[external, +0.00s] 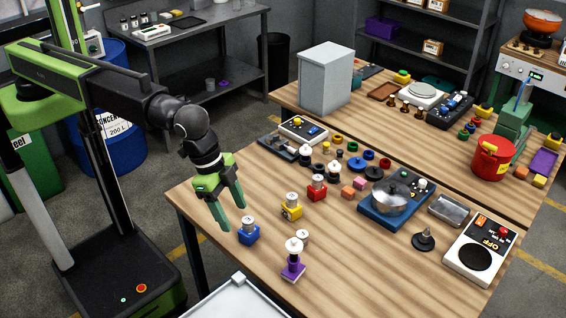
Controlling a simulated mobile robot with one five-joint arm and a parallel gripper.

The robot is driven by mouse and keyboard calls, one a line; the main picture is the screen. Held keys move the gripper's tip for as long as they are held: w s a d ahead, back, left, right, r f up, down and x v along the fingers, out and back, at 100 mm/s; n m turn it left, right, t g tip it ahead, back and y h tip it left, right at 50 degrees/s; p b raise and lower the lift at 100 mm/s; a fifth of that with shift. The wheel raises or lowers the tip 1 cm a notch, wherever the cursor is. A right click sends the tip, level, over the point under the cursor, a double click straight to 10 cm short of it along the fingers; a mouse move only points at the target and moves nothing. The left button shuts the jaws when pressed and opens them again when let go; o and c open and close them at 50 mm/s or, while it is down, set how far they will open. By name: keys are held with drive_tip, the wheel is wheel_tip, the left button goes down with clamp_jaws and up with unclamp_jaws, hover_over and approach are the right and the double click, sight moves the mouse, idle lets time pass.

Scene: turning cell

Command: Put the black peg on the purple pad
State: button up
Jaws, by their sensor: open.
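The purple pad (292,272) lies near the front edge of the near table. A peg with a pale round top and a dark lower part (294,258) stands upright over the purple pad and appears to rest on it. This looks like the black peg, but it is small in the picture. My gripper (233,217) is open and empty, with its green fingers pointing down. It hangs above the table's left part, up and left of the purple pad and apart from the peg.
A yellow block (291,211) and a red block (316,191) bear silver cylinders. A silver cylinder (302,237) stands behind the peg. The table's front right is clear.

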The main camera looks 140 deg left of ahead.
drive_tip(key=s+d+m+g, duration=0.1)
drive_tip(key=s+d+m, duration=0.1)
drive_tip(key=s+d, duration=0.7)
drive_tip(key=s+d+m+g+h, duration=0.1)
drive_tip(key=s+d+m+g, duration=0.1)
drive_tip(key=s+d, duration=0.7)
drive_tip(key=s+f, duration=0.1)
drive_tip(key=s, duration=0.5)
drive_tip(key=shift+m+h, duration=0.3)
wheel_tip(320, 180, down, 14)
drive_tip(key=b, duration=1.4)
